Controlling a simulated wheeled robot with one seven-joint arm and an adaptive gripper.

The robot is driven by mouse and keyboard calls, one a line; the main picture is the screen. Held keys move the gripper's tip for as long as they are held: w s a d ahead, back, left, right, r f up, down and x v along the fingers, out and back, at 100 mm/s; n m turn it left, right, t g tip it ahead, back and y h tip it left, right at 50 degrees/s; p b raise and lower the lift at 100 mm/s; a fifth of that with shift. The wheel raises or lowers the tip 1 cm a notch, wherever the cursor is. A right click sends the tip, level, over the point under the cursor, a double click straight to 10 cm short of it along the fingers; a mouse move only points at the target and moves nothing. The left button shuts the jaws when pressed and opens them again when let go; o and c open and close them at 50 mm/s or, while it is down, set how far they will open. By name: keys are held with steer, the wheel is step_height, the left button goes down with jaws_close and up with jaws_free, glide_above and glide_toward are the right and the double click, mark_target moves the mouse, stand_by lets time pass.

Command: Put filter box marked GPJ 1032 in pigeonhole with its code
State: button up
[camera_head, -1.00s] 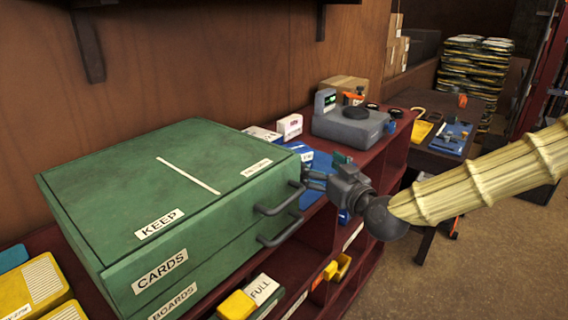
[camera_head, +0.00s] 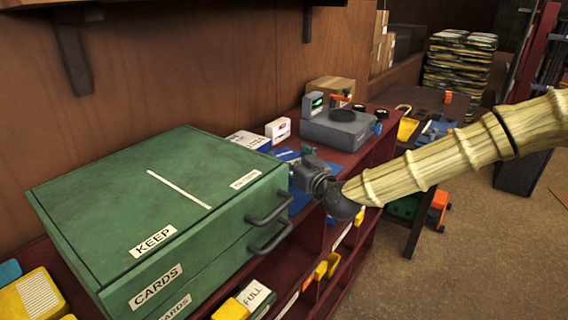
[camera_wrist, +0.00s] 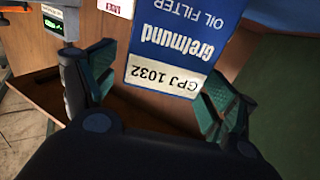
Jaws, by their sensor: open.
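The filter box marked GPJ 1032 (camera_wrist: 172,50) is blue with a white label band, and "Gretmund oil filter" is printed on it. In the wrist view its labelled end lies between the two green-padded fingers of my gripper (camera_wrist: 160,88). The fingers are apart, with gaps showing beside the box. In the head view my gripper (camera_head: 298,174) is low beside the green cabinet, in front of blue surfaces (camera_head: 287,155); its fingertips are mostly hidden. The dark red pigeonhole unit (camera_head: 352,212) has openings along its front; their codes are not readable.
The green drawer cabinet (camera_head: 150,200) with protruding handles stands close left of my gripper. Behind are a blue-and-white box (camera_head: 247,141), a small white box (camera_head: 278,130) and a grey device (camera_head: 340,129). Floor at right is open.

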steer(key=shift+p+x, duration=0.3)
steer(key=shift+x, duration=0.75)
steer(key=c, duration=1.3)
steer(key=shift+c, duration=0.6)
steer(key=shift+r, duration=0.15)
